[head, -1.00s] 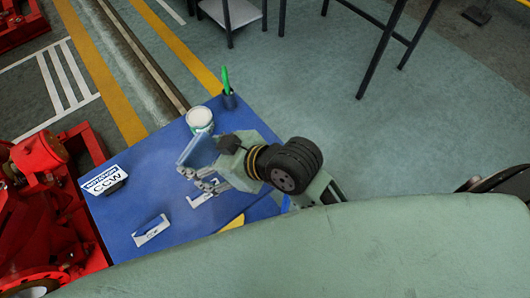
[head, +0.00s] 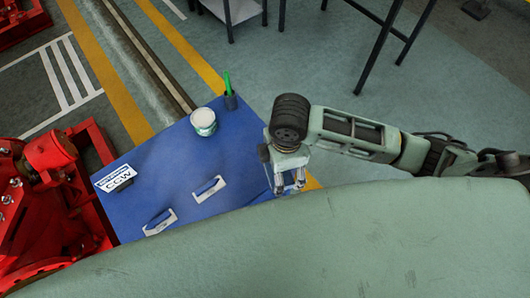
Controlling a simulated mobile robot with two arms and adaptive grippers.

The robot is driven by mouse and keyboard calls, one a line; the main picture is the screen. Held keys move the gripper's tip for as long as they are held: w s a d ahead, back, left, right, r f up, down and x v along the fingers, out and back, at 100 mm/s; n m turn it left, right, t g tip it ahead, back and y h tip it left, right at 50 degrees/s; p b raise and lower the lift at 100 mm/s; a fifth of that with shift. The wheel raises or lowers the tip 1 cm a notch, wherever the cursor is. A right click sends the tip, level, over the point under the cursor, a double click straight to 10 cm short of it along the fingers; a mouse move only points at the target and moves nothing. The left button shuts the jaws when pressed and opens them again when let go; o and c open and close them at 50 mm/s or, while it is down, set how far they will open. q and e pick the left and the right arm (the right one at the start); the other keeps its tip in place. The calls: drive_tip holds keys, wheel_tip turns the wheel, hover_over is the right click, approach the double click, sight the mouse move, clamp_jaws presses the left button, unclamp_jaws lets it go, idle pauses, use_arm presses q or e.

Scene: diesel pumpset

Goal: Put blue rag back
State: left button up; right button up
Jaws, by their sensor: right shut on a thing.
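My right gripper (head: 289,187) is at the right edge of the blue table (head: 160,200), pointing down, with its arm coming in from the right. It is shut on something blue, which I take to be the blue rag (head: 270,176). Only a thin blue part shows beside the fingers, and it is hard to tell from the blue tabletop. My left gripper is not in view.
Red machinery (head: 50,190) stands left. My green body hides the front edge.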

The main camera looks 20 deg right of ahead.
drive_tip(key=w+f, duration=0.2)
drive_tip(key=w, duration=0.1)
drive_tip(key=w+f, duration=0.2)
drive_tip(key=w, duration=0.2)
drive_tip(key=w+f, duration=0.2)
drive_tip(key=w, duration=0.2)
drive_tip(key=shift+a+f, duration=0.25)
drive_tip(key=shift+f, duration=0.05)
drive_tip(key=shift+w+f+p, duration=0.2)
drive_tip(key=shift+p, duration=0.1)
drive_tip(key=shift+f, duration=1.95)
drive_tip(key=o, duration=1)
wheel_tip(320, 180, up, 12)
drive_tip(key=shift+r, duration=0.1)
